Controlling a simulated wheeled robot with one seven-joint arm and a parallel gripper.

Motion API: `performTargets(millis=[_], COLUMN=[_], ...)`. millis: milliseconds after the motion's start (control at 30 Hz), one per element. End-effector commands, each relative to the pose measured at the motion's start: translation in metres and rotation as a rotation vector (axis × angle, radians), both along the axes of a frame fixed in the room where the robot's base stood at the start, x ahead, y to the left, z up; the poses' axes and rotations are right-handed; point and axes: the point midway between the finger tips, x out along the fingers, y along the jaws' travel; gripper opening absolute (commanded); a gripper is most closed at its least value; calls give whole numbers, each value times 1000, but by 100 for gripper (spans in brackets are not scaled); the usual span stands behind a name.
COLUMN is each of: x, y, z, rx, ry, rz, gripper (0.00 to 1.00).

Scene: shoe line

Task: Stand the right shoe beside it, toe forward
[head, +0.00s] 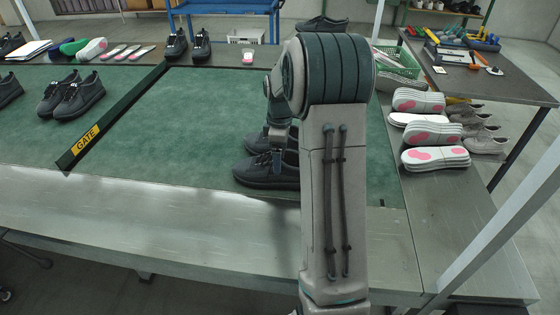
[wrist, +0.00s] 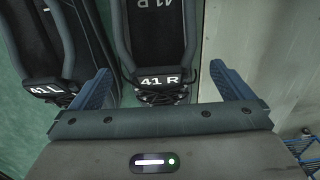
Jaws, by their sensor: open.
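The right shoe, black with "41 R" on its tongue (wrist: 160,80), lies between my spread fingers in the wrist view; its toe is hidden below my gripper body. In the head view it is the nearer black shoe (head: 262,180), sole down, toe to the left, its heel end behind my arm. The left shoe, marked "41 L" (wrist: 45,90), lies beside it on the far side (head: 254,142), pointing about the same way. My gripper (wrist: 163,88) is open, one finger on each side of the right shoe. In the head view my gripper (head: 277,160) is low at the shoes; contact is unclear.
The green mat (head: 190,150) has free room left of the shoes. A black bar marked "GATE" (head: 110,120) crosses it, with another black pair (head: 72,97) beyond. A metal edge (head: 150,200) runs along the front. Stacked insoles (head: 435,158) stand to the right.

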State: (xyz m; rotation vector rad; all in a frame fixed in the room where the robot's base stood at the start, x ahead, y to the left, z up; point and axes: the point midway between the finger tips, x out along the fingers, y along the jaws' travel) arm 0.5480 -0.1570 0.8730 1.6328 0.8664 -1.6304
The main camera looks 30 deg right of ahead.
Motion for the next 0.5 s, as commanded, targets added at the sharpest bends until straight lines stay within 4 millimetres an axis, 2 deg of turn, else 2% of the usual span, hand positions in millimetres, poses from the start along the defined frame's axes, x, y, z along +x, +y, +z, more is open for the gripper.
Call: performTargets(millis=[33,200,500], x=[0,0,-3], y=[0,0,4], z=[13,47,75], rx=[-1,0,-2], ry=[-4,-2,-2], rz=[0,0,-11], gripper=[100,100,100])
